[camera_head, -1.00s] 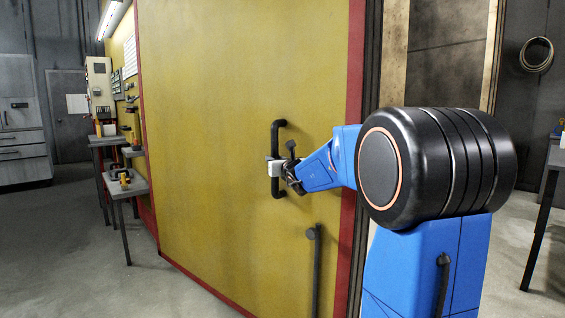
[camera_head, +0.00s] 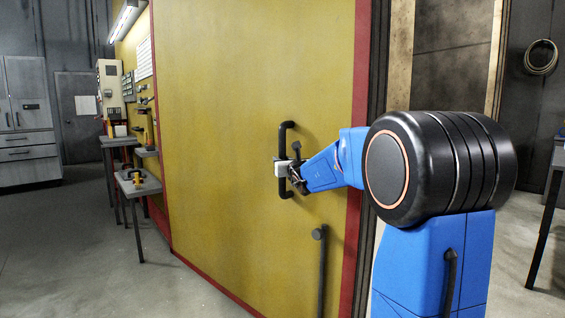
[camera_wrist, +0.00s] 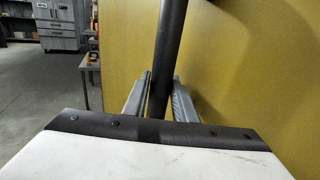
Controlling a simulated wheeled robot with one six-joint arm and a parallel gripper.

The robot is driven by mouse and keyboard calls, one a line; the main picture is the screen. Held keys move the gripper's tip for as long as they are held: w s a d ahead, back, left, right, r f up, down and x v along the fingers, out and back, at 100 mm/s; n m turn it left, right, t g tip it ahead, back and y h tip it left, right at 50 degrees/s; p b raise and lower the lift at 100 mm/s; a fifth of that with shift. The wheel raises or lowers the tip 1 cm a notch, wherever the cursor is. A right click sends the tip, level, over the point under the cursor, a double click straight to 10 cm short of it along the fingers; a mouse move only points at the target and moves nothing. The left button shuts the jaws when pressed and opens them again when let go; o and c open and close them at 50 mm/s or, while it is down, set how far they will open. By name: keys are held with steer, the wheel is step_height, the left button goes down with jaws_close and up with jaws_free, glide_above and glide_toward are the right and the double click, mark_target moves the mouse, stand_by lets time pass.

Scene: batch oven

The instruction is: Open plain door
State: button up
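The plain door (camera_head: 220,120) is a large yellow panel with a red border, filling the middle of the head view. Its black vertical bar handle (camera_head: 287,131) is near the right side. My gripper (camera_head: 290,170) is at the middle of this handle. In the wrist view the handle (camera_wrist: 168,40) runs upright between the two grey fingers (camera_wrist: 160,90), which look closed against it from both sides. The lower part of the bar is hidden behind the gripper body. A dark edge shows along the door's right side; I cannot tell how far the door stands open.
A second dark upright rod with a knob (camera_head: 320,260) stands below the handle. Small grey tables (camera_head: 137,187) with tools stand at left, and a grey cabinet (camera_head: 25,110) behind. The floor at left (camera_head: 90,250) is clear. A dark table (camera_head: 548,215) is at right.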

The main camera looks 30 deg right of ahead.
steer(key=o, duration=0.3)
steer(key=shift+a, duration=0.1)
steer(key=shift+s, duration=0.1)
steer(key=s, duration=0.5)
steer(key=s+a, duration=0.1)
steer(key=s, duration=0.5)
steer(key=s+a, duration=0.1)
steer(key=s, duration=0.5)
steer(key=shift+a, duration=0.25)
